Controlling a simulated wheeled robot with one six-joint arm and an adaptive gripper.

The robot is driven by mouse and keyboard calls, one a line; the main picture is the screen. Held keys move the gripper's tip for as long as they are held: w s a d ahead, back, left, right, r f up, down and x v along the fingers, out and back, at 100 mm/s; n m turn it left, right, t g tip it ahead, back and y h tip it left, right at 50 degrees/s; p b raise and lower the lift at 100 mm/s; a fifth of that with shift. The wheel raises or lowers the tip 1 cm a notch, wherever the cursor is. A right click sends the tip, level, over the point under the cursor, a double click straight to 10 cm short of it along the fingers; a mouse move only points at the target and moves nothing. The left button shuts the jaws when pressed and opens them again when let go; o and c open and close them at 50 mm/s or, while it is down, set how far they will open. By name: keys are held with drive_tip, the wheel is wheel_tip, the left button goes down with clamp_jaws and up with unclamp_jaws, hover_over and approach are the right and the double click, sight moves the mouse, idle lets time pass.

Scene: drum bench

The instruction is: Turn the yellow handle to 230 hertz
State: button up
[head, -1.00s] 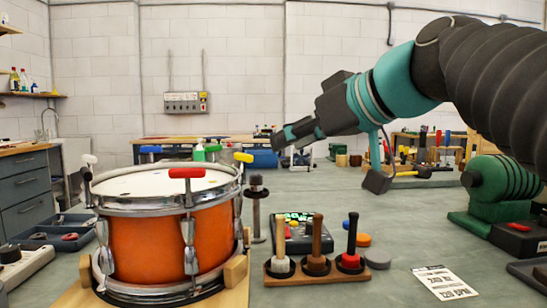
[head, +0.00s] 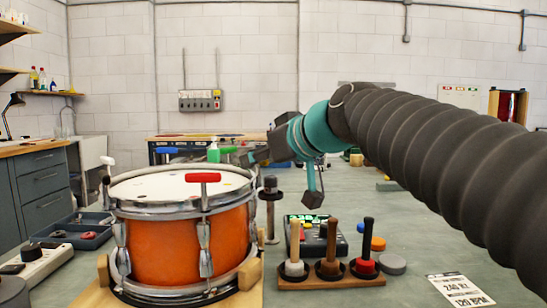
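The orange drum (head: 165,245) sits at the left with a pale head. T-shaped handles stand around its rim: red (head: 203,177) at the front, white (head: 107,160) at left, blue (head: 167,150) and green (head: 228,150) at the back.
A wooden rack (head: 330,282) holds several upright sticks in front of the device. A printed card (head: 460,290) lies at front right. A dark post (head: 270,205) stands close to the drum's right side.

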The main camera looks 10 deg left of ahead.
drive_tip(key=shift+w+a+f, duration=0.15)
drive_tip(key=shift+a, duration=0.1)
clamp_jaws()
drive_tip(key=shift+w+f+n+g+y+b, duration=0.15)
drive_tip(key=shift+n+g+y+b, duration=0.35)
drive_tip(key=shift+b, duration=0.4)
drive_tip(key=shift+n+g+y+b, duration=0.3)
drive_tip(key=shift+n+g+b, duration=0.25)
drive_tip(key=shift+n+g, duration=0.25)
drive_tip(key=n+g, duration=0.3)
drive_tip(key=shift+r+y, duration=0.25)
drive_tip(key=shift+y, duration=0.15)
drive_tip(key=shift+n+g+p, duration=0.65)
drive_tip(key=shift+n+g, duration=0.45)
drive_tip(key=shift+g, duration=0.7)
